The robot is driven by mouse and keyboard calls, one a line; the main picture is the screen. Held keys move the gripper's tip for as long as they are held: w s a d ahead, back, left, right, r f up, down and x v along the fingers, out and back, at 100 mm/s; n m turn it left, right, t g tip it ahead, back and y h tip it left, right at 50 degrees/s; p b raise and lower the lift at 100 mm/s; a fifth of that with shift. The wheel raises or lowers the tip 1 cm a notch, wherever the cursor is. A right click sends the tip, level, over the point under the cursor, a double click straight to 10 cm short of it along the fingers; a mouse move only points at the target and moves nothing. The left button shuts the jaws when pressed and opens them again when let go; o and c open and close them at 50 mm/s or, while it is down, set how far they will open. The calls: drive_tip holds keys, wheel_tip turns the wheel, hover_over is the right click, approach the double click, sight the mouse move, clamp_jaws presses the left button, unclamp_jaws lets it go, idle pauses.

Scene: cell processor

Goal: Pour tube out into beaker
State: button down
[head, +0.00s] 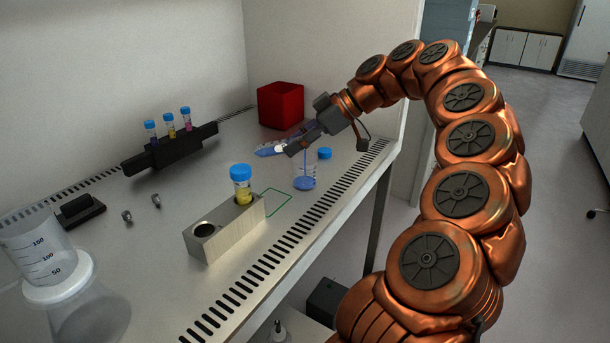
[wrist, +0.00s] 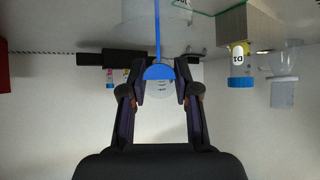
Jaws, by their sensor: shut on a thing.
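My gripper (head: 300,143) is shut on a clear tube (head: 268,151) with blue liquid, held tilted above the bench. The wrist view shows my gripper (wrist: 159,92) with its fingers on both sides of the tube (wrist: 159,88), which has blue liquid at its edge. A thin blue stream (head: 305,158) falls from the tube into the small clear beaker (head: 305,178). The stream also shows in the wrist view (wrist: 157,35). Blue liquid lies in the beaker, which stands upright on the bench below my gripper. The fingers partly hide the tube in the head view.
A blue cap (head: 325,153) lies behind the beaker. A metal block (head: 228,232) holds a blue-capped yellow tube (head: 241,185). A black rack (head: 165,152) with several capped tubes, a red bin (head: 281,105) and a large graduated container (head: 40,255) stand around. A green outline (head: 277,202) marks the bench.

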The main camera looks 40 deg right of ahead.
drive_tip(key=shift+s+d+r+t+y+b, duration=0.1)
drive_tip(key=shift+t+y+b, duration=0.45)
drive_tip(key=shift+b, duration=0.3)
drive_tip(key=shift+s+d+t+y+b, duration=0.1)
drive_tip(key=shift+t+y+b, duration=0.35)
drive_tip(key=shift+y+b, duration=0.3)
drive_tip(key=shift+r, duration=0.1)
idle(1.0)
drive_tip(key=shift+w+a+f+g+h, duration=0.1)
drive_tip(key=shift+f+g+h, duration=0.05)
drive_tip(key=shift+g+h, duration=0.4)
drive_tip(key=shift+w+a+f+g+h, duration=0.1)
drive_tip(key=shift+g+h, duration=0.35)
drive_tip(key=shift+h, duration=0.2)
drive_tip(key=shift+r+g+h, duration=0.35)
drive_tip(key=shift+g+h, duration=0.35)
drive_tip(key=shift+h, duration=0.2)
drive_tip(key=shift+w+a+r+g+h+p, duration=0.1)
drive_tip(key=shift+a+r+g+h+p, duration=0.1)
drive_tip(key=shift+g+h+p, duration=0.6)
